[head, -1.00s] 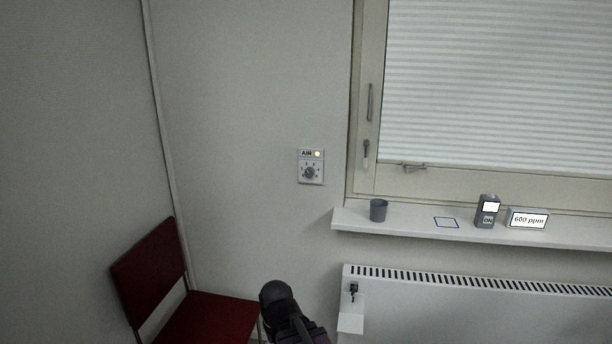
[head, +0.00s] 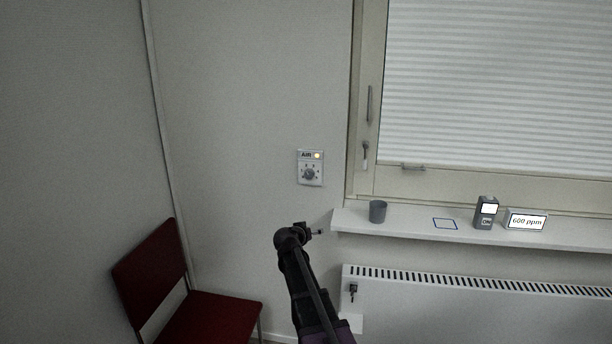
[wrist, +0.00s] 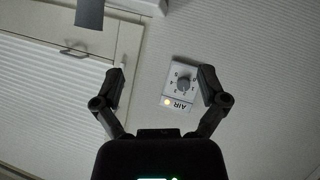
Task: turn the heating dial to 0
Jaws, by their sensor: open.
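A white wall plate labelled AIR (head: 311,155) carries a round grey dial (head: 309,173) with marks around it and a lit yellow lamp. No other numbered dial shows; the dial's setting is too small to read. The dial also shows in the wrist view (wrist: 183,83), upside down, with numbers around it. My gripper (head: 313,232) is below the plate in the head view, left of the sill. In the wrist view my gripper (wrist: 161,70) has its fingers spread wide. The dial appears between them, closer to the right finger, and nothing is held.
The window sill (head: 420,233) holds a grey cup (head: 378,211), a blue square outline, a small grey device (head: 486,212) and a 600 ppm display (head: 527,220). Below is a radiator (head: 480,310) with a small dark fitting (head: 353,288). A red chair (head: 150,270) stands left.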

